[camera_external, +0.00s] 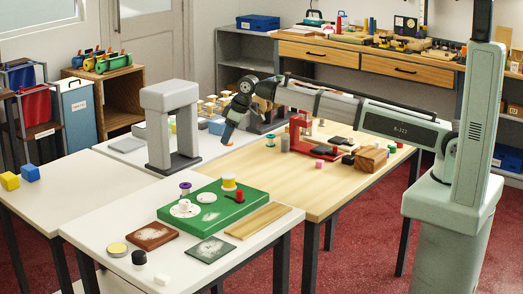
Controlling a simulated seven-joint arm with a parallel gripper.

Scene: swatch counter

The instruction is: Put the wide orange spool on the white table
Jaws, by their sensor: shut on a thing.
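My gripper (227,141) points down above the far side of the tables, beside the grey arch. A wide yellow spool (229,182) with pale ends stands on the green board (225,213). A teal spool (270,140) stands on the wooden-topped table (300,190). The white table (105,230) is in front, bearing the green board; another white top (70,185) adjoins it at left.
The grey arch (170,105) stands left of my gripper. A red stand (300,132) and a wooden block (371,159) are on the wooden-topped table. Brown and dark plates (150,236) crowd the front white table. The left white top is mostly clear, with yellow and blue cubes (30,172).

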